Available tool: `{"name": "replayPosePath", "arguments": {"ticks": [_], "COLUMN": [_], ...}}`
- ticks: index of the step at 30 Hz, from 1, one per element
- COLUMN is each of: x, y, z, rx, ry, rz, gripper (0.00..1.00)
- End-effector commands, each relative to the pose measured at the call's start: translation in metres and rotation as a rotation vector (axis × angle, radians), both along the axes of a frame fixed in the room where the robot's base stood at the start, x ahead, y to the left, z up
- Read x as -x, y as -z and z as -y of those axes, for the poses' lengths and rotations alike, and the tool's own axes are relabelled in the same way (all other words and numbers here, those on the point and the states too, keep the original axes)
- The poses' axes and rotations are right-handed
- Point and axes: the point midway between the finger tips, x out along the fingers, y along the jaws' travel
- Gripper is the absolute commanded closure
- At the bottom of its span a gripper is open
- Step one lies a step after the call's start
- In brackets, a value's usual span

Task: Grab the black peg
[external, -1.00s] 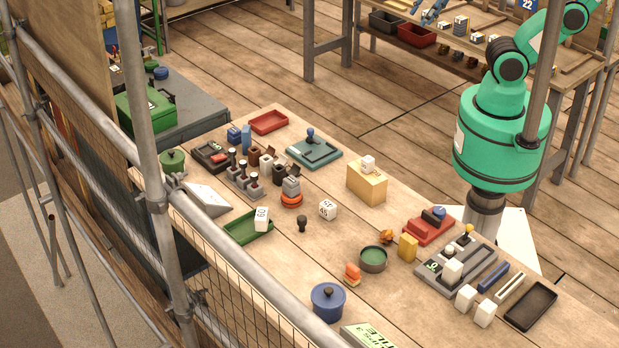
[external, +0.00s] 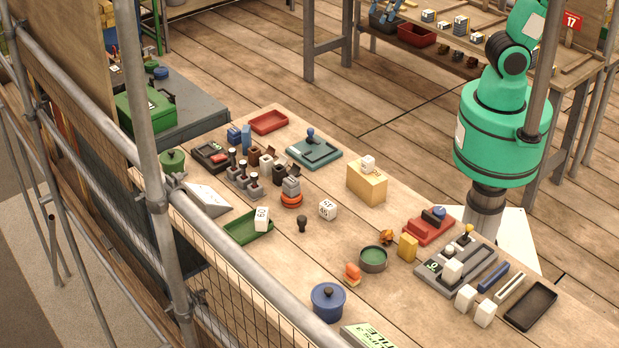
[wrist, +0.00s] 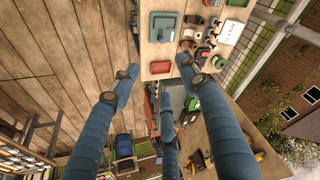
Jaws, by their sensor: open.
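A small black peg (external: 302,223) with a rounded head stands alone near the middle of the workbench (external: 330,245). More dark-knobbed pieces (external: 243,170) stand in grey blocks to its upper left. My gripper (wrist: 158,80) shows in the wrist view as blue fingers spread wide, with nothing between them. In the external view only blue finger parts show at the top edge, far from the peg. I cannot make out the lone peg in the wrist view.
A green tray with a numbered white cube (external: 262,219) lies left of the peg, and another white cube (external: 327,209) lies right. A yellow block (external: 366,186), green-topped tin (external: 373,259) and blue pot (external: 328,301) stand around. A scaffold pole (external: 150,110) crosses the left foreground.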

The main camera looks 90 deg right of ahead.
Motion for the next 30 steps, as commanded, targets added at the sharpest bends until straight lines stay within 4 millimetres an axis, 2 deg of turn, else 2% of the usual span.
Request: {"name": "replayPosePath", "arguments": {"ticks": [3,14,23,30], "x": [-0.027,-0.099,-0.151,-0.184], "y": [0.002,0.023,0.057,0.096], "z": [-0.019,-0.083,-0.146,-0.201], "rx": [-0.004,-0.012,-0.01,-0.004], "ry": [-0.009,-0.025,-0.036,-0.043], "rz": [-0.029,-0.099,-0.156,-0.203], "gripper": [0.55,0.55,0.55,0.55]}}
